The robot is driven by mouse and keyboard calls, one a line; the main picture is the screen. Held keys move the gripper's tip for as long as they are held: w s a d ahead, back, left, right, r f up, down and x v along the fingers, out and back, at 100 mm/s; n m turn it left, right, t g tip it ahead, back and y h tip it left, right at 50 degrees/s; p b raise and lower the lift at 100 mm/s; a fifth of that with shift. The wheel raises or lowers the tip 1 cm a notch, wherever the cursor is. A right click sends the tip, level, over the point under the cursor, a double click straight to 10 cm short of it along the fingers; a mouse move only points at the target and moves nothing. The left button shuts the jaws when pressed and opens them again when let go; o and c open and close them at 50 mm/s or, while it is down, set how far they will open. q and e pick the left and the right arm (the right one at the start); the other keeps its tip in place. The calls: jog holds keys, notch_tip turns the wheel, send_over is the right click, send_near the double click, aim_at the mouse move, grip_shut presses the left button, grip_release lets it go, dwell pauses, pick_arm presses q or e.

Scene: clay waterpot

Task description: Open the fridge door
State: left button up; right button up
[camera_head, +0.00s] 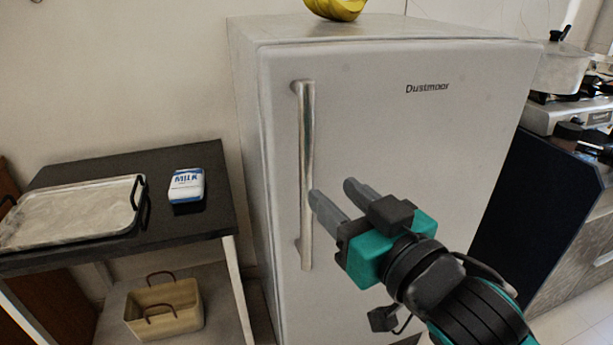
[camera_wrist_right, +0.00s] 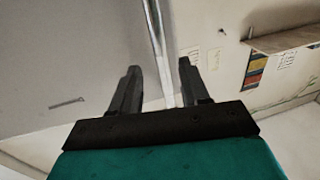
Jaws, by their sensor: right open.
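The fridge (camera_head: 420,150) is white with a "Dustmoor" label, and its door is closed. A vertical metal bar handle (camera_head: 307,150) is on the left side of the door. My right gripper (camera_head: 332,194) is open, with its fingers pointing left toward the handle's lower half. In the right wrist view the handle (camera_wrist_right: 158,45) runs between the two open fingertips (camera_wrist_right: 159,66). I cannot tell whether the fingers touch it. My left gripper is not in view.
A yellow item (camera_head: 335,9) is on the fridge top. A stove with a pot (camera_head: 562,70) stands right.

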aim_at(310, 171)
jog(key=x, duration=0.9)
jog(key=shift+c, duration=0.2)
grip_shut()
